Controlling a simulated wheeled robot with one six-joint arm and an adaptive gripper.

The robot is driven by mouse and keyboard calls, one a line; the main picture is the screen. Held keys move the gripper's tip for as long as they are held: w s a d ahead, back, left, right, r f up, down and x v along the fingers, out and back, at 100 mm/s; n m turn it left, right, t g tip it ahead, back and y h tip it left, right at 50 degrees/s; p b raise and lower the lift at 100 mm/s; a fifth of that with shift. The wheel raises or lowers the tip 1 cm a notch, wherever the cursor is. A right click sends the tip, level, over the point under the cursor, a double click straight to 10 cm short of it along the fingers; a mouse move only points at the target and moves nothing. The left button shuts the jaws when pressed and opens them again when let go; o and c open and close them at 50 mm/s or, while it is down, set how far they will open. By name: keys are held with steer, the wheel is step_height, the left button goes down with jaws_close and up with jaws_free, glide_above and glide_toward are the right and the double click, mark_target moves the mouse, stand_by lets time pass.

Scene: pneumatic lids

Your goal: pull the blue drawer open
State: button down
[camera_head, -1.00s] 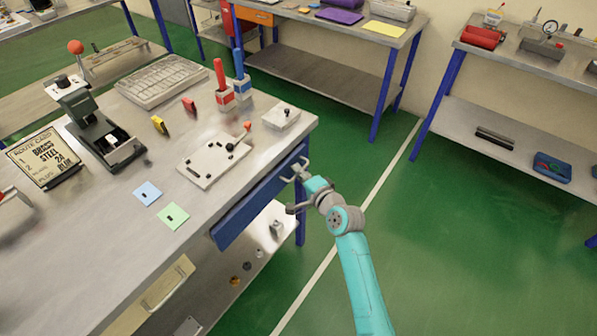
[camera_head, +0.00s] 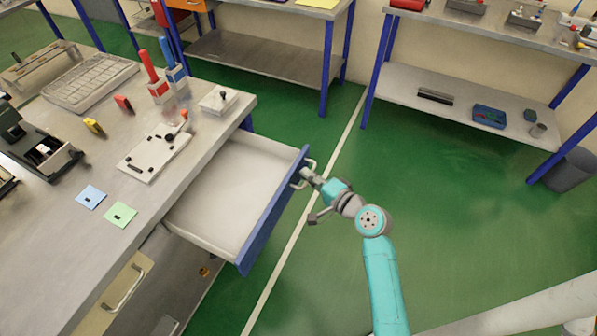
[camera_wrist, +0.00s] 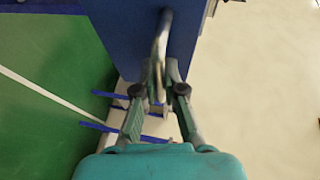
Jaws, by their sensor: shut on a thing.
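The blue drawer (camera_head: 262,232) stands pulled well out of the workbench in the head view. Its pale inside shows and looks empty. Its metal handle (camera_head: 302,175) is on the blue front, toward the far end. My gripper (camera_head: 306,174) is at the handle, on the outer side of the drawer front. In the wrist view the handle (camera_wrist: 160,45) runs between the two fingers of my gripper (camera_wrist: 160,80), which are shut on it. The blue front (camera_wrist: 125,35) fills the area behind the handle there.
The workbench top (camera_head: 75,240) carries a white plate with black knobs (camera_head: 155,152), blue and green cards, and red and blue bottle-like tools. A cream drawer (camera_head: 115,295) sits below. Other benches stand behind. Green floor (camera_head: 450,220) is open to the right.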

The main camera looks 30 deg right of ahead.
steer(key=shift+s, duration=0.1)
steer(key=c, duration=1.2)
jaws_free()
steer(key=shift+c, duration=0.2)
steer(key=shift+d, duration=0.1)
steer(key=v, duration=1.2)
